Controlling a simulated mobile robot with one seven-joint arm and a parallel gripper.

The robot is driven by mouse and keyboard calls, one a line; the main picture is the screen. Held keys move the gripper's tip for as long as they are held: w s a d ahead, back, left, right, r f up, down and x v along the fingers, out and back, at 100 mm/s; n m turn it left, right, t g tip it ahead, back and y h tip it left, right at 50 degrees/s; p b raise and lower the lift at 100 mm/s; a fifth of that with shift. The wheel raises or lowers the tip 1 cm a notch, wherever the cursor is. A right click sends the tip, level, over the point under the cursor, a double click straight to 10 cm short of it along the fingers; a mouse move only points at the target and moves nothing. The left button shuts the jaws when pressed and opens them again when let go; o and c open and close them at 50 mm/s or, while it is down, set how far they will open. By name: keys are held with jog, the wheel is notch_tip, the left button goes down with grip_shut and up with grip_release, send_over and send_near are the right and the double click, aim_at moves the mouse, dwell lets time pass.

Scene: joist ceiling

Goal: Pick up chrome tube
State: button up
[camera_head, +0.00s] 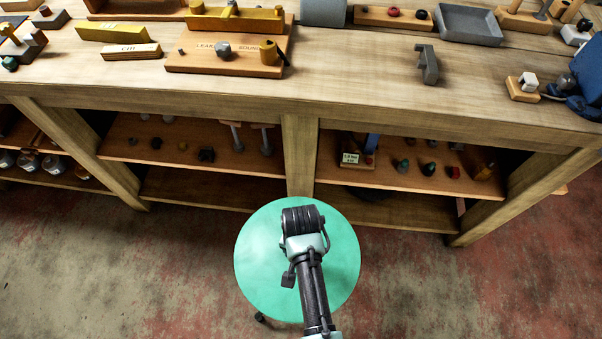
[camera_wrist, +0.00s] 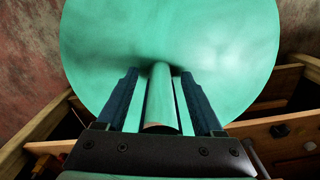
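The chrome tube (camera_wrist: 161,98) shows in the wrist view, mirroring the green of the round stool seat (camera_wrist: 90,30). It appears to stand upright on the seat, its near end facing the camera. My gripper (camera_wrist: 159,76) has its two dark blue fingers on either side of the tube, with visible gaps between fingers and tube. It looks open around the tube. In the head view my arm reaches down over the stool seat (camera_head: 262,270), and the tube and fingers are hidden behind my wrist.
A long wooden workbench (camera_head: 360,70) stands behind the stool, with tools and blocks on top. Its lower shelf (camera_head: 225,150) holds several small items close behind the stool. The worn floor (camera_head: 440,300) is clear to the right and left of the stool.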

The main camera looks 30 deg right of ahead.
grip_shut()
